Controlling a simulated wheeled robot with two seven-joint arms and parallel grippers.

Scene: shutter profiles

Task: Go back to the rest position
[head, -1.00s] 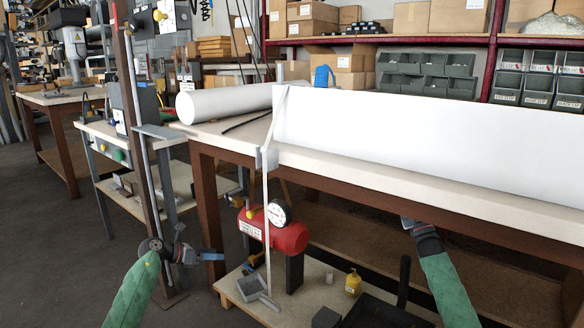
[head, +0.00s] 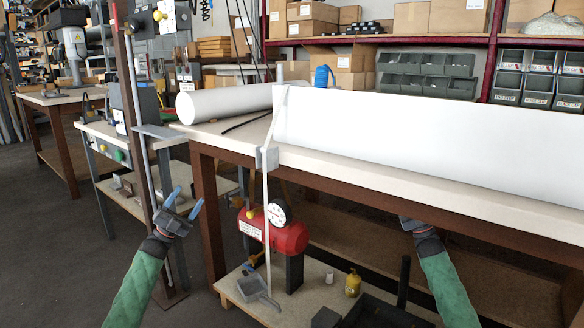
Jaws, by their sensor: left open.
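My left gripper (head: 183,203) is open and empty, in front of the brown post at the left. Its two blue fingers point up and apart. My right arm comes in at the lower right, and its gripper (head: 407,221) is mostly hidden under the table edge, so its fingers cannot be made out. A long white profile (head: 430,135) lies along the workbench (head: 400,183). A thin white strip hangs down at the bench's left corner. Neither gripper touches the profile.
A white roll (head: 225,103) lies at the bench's left end. Below stand a red tank (head: 288,238) with a gauge, a grey scoop-like tray (head: 252,288) and a yellow bottle (head: 353,283). A brown post (head: 130,120) stands close to my left arm. Open floor (head: 60,270) is at the left.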

